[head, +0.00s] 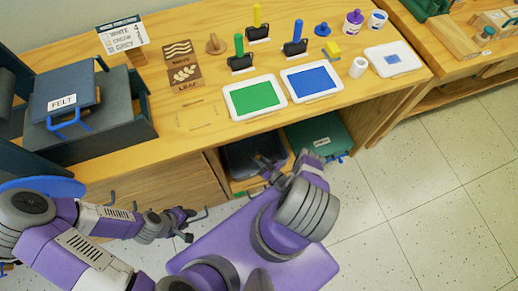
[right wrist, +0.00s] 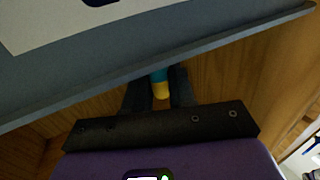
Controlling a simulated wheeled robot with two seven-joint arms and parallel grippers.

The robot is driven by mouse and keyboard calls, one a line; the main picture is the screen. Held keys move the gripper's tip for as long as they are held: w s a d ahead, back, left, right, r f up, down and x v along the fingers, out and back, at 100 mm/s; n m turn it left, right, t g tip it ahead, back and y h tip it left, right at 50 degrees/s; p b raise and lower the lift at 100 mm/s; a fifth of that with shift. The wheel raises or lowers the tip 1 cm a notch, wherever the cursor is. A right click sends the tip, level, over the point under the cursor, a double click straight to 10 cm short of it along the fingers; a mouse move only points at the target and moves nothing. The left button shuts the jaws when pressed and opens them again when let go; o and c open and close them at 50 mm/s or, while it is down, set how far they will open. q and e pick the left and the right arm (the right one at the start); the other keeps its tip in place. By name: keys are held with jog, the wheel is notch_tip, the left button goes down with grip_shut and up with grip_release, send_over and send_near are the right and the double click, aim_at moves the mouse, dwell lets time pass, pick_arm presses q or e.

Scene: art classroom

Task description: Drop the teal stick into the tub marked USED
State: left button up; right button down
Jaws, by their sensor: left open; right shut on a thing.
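The teal stick (right wrist: 158,75), with a yellow end, is held between the fingers of my right gripper (right wrist: 160,90) in the right wrist view. In the head view my right gripper (head: 270,168) is at the opening under the table, in front of a dark tub (head: 238,160). In the right wrist view a grey-blue wall (right wrist: 120,68) with a partly cut-off white label lies just beyond the stick; its lettering cannot be read. No USED marking is legible. My left gripper (head: 187,224) is open and empty, low in front of the drawers.
A green tub (head: 325,132) with a small label stands right of the dark one. Wooden drawers (head: 150,190) are at left. The tabletop (head: 190,75) holds green and blue pads, stamps, jars and a FELT box (head: 75,98). The tiled floor (head: 420,200) at right is clear.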

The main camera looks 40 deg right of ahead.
jog(key=shift+d+f, duration=0.2)
jog(key=shift+f, duration=0.05)
jog(key=c, duration=0.9)
grip_release()
jog(key=shift+c, duration=0.2)
jog(key=shift+a, duration=0.1)
